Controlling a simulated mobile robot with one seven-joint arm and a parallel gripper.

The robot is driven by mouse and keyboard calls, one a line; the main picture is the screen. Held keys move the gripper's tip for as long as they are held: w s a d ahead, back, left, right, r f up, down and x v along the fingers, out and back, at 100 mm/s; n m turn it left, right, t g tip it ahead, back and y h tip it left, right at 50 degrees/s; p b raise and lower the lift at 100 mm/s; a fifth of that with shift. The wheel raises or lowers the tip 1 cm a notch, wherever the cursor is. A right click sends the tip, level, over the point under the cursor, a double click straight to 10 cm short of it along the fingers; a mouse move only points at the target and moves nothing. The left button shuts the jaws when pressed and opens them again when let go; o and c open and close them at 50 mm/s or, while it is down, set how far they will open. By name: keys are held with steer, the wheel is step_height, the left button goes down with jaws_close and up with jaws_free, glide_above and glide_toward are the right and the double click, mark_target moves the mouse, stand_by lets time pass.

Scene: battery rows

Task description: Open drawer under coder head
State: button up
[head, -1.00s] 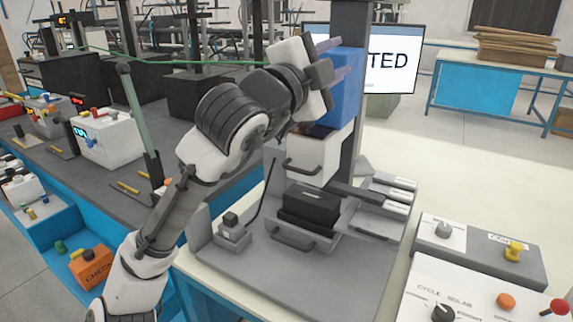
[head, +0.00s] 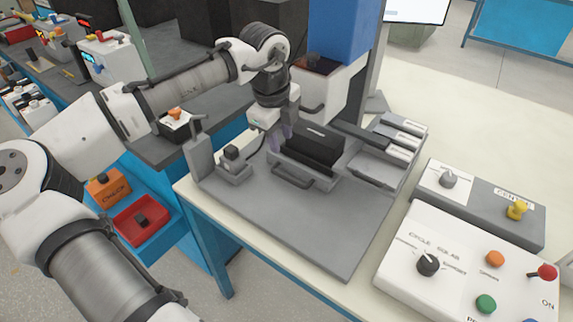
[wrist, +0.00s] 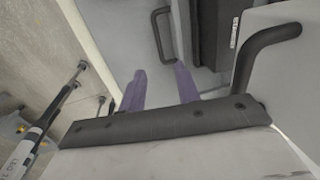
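The coder head is a white box (head: 330,88) under a blue block (head: 338,30), with a dark handle (head: 313,108) on its front. Below it, a grey drawer (head: 318,188) bears a black block (head: 314,148) and has a dark bar handle (head: 290,178). This low handle shows at the top of the wrist view (wrist: 155,32); the coder head handle is large at the right (wrist: 262,52). My gripper (head: 277,138) points down left of the black block. In the wrist view its purple fingers (wrist: 161,88) are apart and empty, short of the low handle.
A small grey fixture (head: 233,165) stands left of the drawer. Grey side trays (head: 385,150) lie at the right. A control box (head: 465,265) with a knob and buttons is at front right. The grey plate (head: 300,225) before the drawer is clear.

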mark_target(288, 178)
steer(key=f, duration=0.4)
steer(key=w+d+f+p, duration=0.1)
steer(key=f, duration=0.8)
steer(key=shift+w+d+f, duration=0.15)
steer(key=shift+w+d, duration=0.1)
steer(key=shift+w, duration=0.1)
jaws_close()
